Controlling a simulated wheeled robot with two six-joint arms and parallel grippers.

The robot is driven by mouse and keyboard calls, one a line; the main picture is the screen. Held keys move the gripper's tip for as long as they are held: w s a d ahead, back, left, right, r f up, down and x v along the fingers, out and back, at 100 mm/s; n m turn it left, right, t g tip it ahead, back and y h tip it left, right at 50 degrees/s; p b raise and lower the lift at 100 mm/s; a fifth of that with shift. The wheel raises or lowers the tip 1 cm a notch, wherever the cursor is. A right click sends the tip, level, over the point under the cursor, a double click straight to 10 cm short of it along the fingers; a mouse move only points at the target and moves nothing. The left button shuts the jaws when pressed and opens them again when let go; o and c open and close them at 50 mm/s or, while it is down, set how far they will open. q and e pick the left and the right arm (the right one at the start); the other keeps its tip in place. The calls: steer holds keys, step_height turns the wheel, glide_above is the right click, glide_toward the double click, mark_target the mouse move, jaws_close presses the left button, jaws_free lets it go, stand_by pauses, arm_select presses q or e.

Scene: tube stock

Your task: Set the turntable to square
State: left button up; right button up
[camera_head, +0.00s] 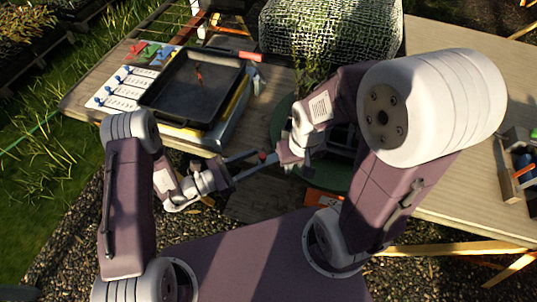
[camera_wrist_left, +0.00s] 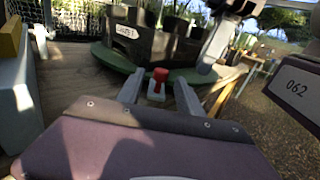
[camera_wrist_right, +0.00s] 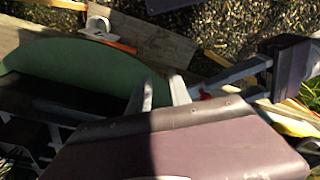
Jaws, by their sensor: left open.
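The turntable (camera_head: 335,182) is a green disc on the table, partly hidden by my right arm; its green rim also shows in the left wrist view (camera_wrist_left: 112,62) and the right wrist view (camera_wrist_right: 75,62). A dark, labelled crate-like block (camera_wrist_left: 150,45) stands on it; its squareness cannot be told. A small red-topped peg (camera_wrist_left: 160,75) stands near the rim. My left gripper (camera_head: 246,164) is open, with the peg between or just beyond its fingertips; contact is unclear. My right gripper (camera_wrist_right: 165,92) is open and empty near the rim, close to my left gripper.
A black tray (camera_head: 195,85) lies at the left of the table beside a white board (camera_head: 118,88) with blue knobs. A mesh-covered mound (camera_head: 325,28) stands behind. An orange piece (camera_head: 322,198) is at the table's near edge. Small items (camera_head: 522,165) stand far right; the right tabletop is mostly clear.

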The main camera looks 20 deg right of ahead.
mark_target(271, 158)
arm_select(q)
steer(key=d, duration=0.4)
steer(key=w+d, duration=0.1)
steer(key=d, duration=0.1)
steer(key=shift+d, duration=0.15)
jaws_close()
stand_by(1.1)
